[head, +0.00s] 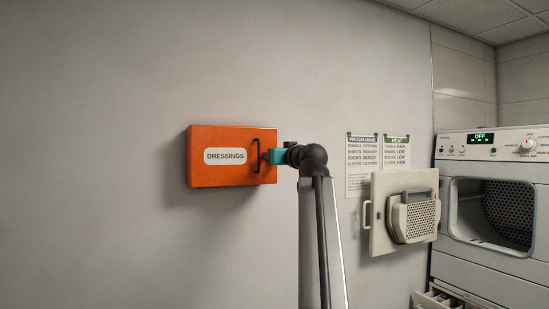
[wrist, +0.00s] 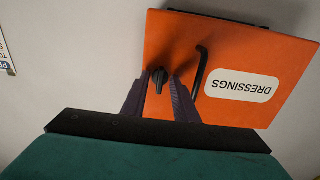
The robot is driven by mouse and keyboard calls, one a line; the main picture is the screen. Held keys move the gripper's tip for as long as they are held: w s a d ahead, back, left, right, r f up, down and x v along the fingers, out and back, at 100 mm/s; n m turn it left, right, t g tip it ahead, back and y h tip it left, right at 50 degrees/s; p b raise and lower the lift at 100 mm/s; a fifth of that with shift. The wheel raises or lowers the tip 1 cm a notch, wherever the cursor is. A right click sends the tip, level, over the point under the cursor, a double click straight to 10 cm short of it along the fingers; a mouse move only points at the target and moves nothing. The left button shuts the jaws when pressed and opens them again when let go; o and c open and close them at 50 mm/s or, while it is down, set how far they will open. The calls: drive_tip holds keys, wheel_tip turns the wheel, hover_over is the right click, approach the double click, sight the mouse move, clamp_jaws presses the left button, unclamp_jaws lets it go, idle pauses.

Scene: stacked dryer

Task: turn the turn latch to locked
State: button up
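The turn latch (wrist: 158,76) is a small black knob on the front of an orange box (head: 220,142) marked DRESSINGS. In the wrist view the box (wrist: 225,50) appears upside down, and the latch sits beside its black bar handle (wrist: 200,70). My gripper (wrist: 159,84) is open, with its two dark purple fingers spread on either side of the latch. A gap seems to show between the fingers and the latch; contact cannot be told. In the head view my gripper (head: 267,156) is at the box's right edge and the latch is hidden.
The box is fixed to a plain grey wall. To the right are two posted sheets (head: 378,160), an open dryer door (head: 405,212) and the dryer (head: 492,185) with an open drawer (head: 440,298). The wall left of the box is clear.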

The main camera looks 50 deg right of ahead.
drive_tip(key=shift+s, duration=0.1)
drive_tip(key=b+v, duration=0.1)
drive_tip(key=v, duration=1.2)
drive_tip(key=shift+s, duration=0.3)
drive_tip(key=shift+a+f+b, duration=0.1)
drive_tip(key=shift+b, duration=0.2)
